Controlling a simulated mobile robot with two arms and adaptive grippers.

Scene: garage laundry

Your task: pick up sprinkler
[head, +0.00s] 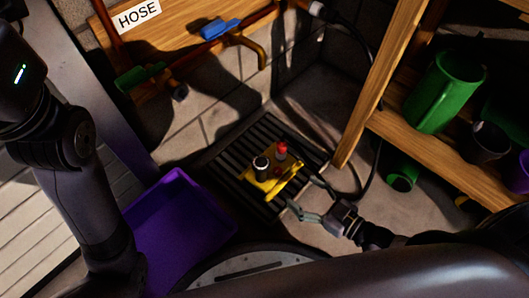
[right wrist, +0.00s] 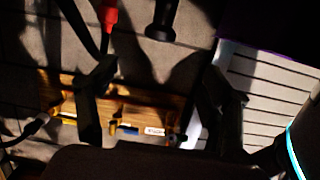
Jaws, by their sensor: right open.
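The sprinkler is a yellow piece (head: 270,183) with a red-topped part and a black, light-topped part. It sits on the black slatted grate (head: 230,175) in the head view. My right gripper (head: 303,193) is open just to the right of the sprinkler, its fingers pointing at its near right side, with nothing seen between them. In the right wrist view the two dark fingers stand wide apart. A red part and a black part show beyond them at the top edge; I cannot tell if these belong to the sprinkler. My left gripper is not seen.
A purple bin (head: 176,228) stands left of the grate. A wooden shelf (head: 440,150) at the right holds a green pitcher (head: 446,92) and dark pots. A wooden board with a HOSE sign (head: 137,15) is at the back. Dark hose runs beside the shelf post.

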